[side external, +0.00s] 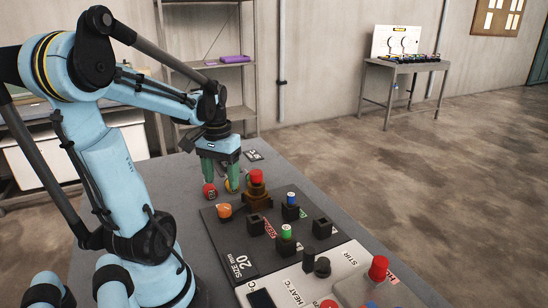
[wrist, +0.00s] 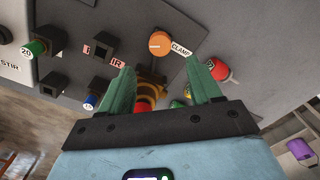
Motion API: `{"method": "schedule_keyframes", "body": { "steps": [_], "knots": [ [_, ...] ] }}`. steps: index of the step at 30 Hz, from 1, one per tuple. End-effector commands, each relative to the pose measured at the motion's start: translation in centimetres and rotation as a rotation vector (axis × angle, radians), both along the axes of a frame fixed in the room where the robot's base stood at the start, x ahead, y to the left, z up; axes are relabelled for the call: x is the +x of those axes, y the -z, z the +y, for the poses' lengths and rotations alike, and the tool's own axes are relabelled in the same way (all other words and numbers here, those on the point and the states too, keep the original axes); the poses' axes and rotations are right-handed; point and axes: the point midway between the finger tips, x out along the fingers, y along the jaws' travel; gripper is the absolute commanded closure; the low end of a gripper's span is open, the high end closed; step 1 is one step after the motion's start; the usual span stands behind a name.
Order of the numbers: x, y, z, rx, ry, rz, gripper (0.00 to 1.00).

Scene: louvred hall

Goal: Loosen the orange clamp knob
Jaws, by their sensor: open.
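The orange clamp knob (side external: 225,210) sits at the corner of the dark panel (side external: 220,240) in the side view. In the wrist view the round orange knob (wrist: 160,43), with a pale line on its face, is beside a white CLAMP label (wrist: 181,49). My gripper (side external: 220,184) has green fingers pointing down, behind and above the knob in the side view. In the wrist view the open fingers (wrist: 160,70) are spread apart, with the knob beyond their tips, apart from them. Nothing is held between them.
A red-topped piece in a brown holder (side external: 256,188) stands close to my gripper. Red (side external: 209,190) and yellow (side external: 231,186) round pieces lie near the fingers. Blue-topped (side external: 291,200) and green-topped (side external: 286,232) pieces stand in black blocks. A red button (side external: 378,268) is at front right.

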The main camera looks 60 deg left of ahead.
Motion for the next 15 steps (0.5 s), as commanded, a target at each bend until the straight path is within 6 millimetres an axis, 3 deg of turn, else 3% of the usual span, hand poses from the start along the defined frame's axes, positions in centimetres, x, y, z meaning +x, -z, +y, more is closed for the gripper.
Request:
{"method": "schedule_keyframes", "body": {
  "steps": [7,15],
  "knots": [
    [0.0,-2.9,0.0,0.000,0.000,0.000,0.37],
    [0.0,-4.0,0.0,0.000,0.000,0.000,0.37]
  ]
}}
